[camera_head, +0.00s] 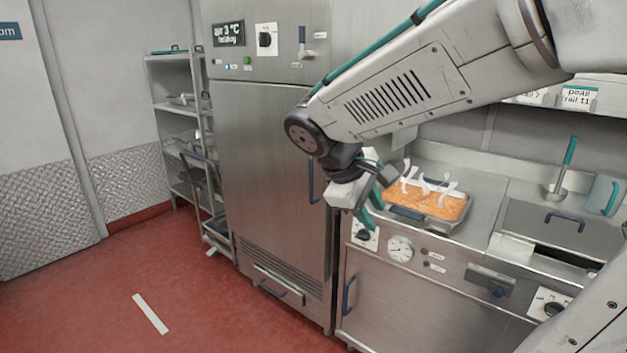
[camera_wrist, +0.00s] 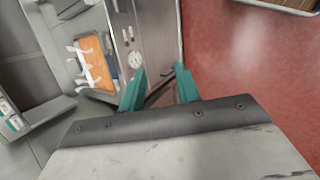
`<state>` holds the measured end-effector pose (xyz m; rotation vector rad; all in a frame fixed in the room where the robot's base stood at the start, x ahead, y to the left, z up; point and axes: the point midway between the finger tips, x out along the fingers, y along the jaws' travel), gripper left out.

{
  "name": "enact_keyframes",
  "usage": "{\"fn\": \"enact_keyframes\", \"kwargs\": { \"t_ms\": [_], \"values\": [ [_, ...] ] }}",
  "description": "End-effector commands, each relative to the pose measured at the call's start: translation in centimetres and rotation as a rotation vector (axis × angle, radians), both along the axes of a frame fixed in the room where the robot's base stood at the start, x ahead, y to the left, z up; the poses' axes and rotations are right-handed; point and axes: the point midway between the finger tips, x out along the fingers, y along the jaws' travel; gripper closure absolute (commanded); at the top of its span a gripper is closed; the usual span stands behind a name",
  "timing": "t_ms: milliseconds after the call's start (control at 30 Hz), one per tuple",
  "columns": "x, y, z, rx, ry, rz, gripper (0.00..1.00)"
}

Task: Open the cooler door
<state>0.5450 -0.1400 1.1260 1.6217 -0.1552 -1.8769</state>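The cooler (camera_head: 270,150) is a tall stainless-steel cabinet in the head view, with a display reading air 3 °C at its top. Its door looks shut. A blue vertical door handle (camera_head: 312,182) sits at the door's right edge. My gripper (camera_head: 372,205) hangs to the right of that handle, in front of the counter, apart from the handle in the picture. In the wrist view my gripper's two teal fingers (camera_wrist: 159,82) stand apart with nothing held between them. I cannot make out the cooler handle in the wrist view.
A tray of orange food (camera_head: 425,200) with white clips stands on the steel counter right of the cooler; it also shows in the wrist view (camera_wrist: 96,65). A gauge (camera_head: 400,248) and knobs line the counter front. A shelf rack (camera_head: 178,110) stands left. Red floor (camera_head: 90,290) before the cooler is clear.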

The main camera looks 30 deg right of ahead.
Motion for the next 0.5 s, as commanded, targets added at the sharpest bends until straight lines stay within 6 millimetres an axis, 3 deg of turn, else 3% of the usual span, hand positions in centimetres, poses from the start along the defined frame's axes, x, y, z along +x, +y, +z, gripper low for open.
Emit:
{"fn": "enact_keyframes", "kwargs": {
  "t_ms": [33,267,500],
  "values": [
    [2.6,-1.4,-0.1,-0.077,0.054,0.056,0.67],
    [14.3,-6.6,-0.5,-0.427,0.281,0.340,0.67],
    [27.5,-9.3,-4.5,-0.767,0.531,0.658,0.67]
  ]
}}
